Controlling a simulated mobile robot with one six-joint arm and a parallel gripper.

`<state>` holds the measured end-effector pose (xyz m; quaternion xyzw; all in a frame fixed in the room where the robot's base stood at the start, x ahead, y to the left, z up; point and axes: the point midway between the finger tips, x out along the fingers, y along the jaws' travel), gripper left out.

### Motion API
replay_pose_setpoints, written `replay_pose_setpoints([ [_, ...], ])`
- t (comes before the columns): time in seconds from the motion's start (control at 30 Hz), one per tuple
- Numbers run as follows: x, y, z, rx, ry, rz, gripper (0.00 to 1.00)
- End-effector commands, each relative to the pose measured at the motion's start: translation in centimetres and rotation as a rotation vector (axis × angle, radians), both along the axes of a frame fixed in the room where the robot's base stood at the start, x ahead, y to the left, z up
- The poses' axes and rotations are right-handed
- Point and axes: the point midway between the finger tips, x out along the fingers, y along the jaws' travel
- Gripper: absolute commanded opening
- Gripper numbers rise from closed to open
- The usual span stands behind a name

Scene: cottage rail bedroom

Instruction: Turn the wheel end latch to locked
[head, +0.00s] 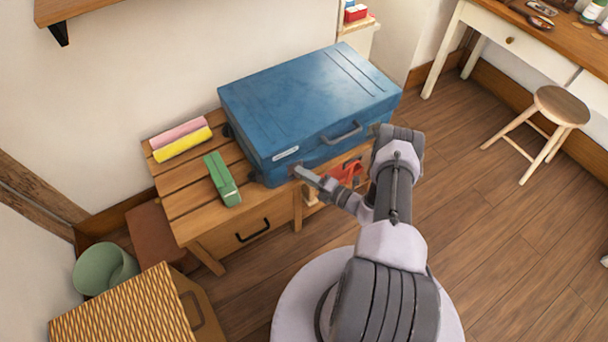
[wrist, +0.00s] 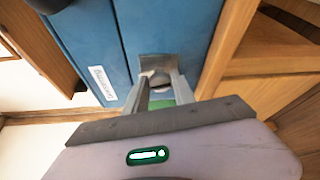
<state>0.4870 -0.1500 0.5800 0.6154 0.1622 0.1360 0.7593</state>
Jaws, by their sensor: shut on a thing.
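The blue suitcase (head: 305,100) lies flat and closed on a slatted wooden bench (head: 180,195). It fills the upper middle of the wrist view (wrist: 95,40). My gripper (head: 303,174) reaches the suitcase's front side near its left end, where dark wheels (head: 227,130) show. In the wrist view my gripper (wrist: 160,84) has its two fingers shut on the wheel end latch (wrist: 157,62), a grey metal piece on the blue side. The fingers cover part of the latch, and I cannot tell its turned position. In the head view the gripper hides it.
A green case (head: 222,179) and pink and yellow rolls (head: 182,139) lie on the bench left of the suitcase. Red items (head: 350,172) sit on the bench's open shelf, near my arm. A stool (head: 545,125) stands at the right. The floor between is clear.

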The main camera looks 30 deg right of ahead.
Motion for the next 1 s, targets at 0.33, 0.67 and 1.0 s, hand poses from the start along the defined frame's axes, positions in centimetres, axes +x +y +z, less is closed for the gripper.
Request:
replay_pose_setpoints([
  [0.33, 0.04, -0.09, -0.12, 0.172, 0.004, -0.002, 0.0],
  [0.67, 0.04, -0.09, -0.18, 0.222, 0.006, -0.002, 0.0],
  [1.0, 0.04, -0.09, -0.18, 0.223, 0.007, -0.002, 0.0],
])
